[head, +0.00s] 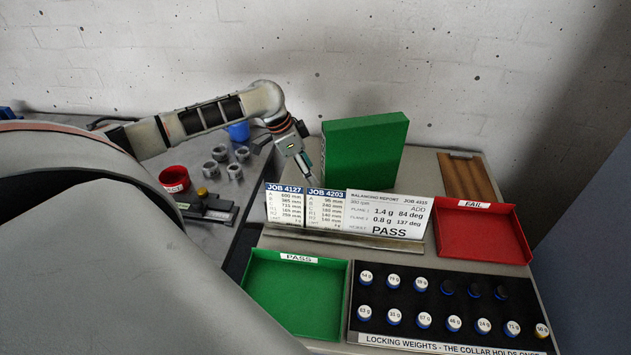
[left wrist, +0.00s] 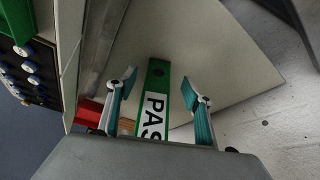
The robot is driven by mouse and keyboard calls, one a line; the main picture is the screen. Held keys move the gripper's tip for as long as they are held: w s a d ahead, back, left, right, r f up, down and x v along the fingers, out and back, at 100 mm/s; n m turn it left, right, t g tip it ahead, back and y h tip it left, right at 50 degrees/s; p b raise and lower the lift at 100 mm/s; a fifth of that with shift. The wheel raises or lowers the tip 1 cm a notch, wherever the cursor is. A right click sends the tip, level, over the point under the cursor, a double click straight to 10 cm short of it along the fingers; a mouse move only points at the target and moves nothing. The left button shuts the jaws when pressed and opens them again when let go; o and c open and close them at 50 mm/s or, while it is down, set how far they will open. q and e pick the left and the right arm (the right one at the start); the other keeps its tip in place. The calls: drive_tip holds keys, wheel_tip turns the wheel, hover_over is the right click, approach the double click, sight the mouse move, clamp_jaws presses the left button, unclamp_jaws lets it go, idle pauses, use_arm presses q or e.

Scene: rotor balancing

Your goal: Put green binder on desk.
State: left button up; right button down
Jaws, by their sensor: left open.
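The green binder (head: 364,156) stands upright on the desk (head: 425,170), behind the job cards. In the left wrist view its narrow green spine (left wrist: 158,76) shows a white label reading "PAS", cut off by the gripper body. My left gripper (head: 306,168) is at the binder's left side, its tips partly hidden by the cards. In the left wrist view the left gripper (left wrist: 157,86) is open, with one teal finger on each side of the spine and gaps visible. My right gripper is in neither view.
Job cards and a balancing report (head: 388,214) stand in a holder in front of the binder. A green PASS tray (head: 345,300), a red FAIL tray (head: 480,250) and a black weights rack (head: 430,290) fill the front. A brown wooden piece (head: 466,178) lies at right.

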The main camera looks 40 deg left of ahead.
use_arm(q)
drive_tip(key=shift+v, duration=1.8)
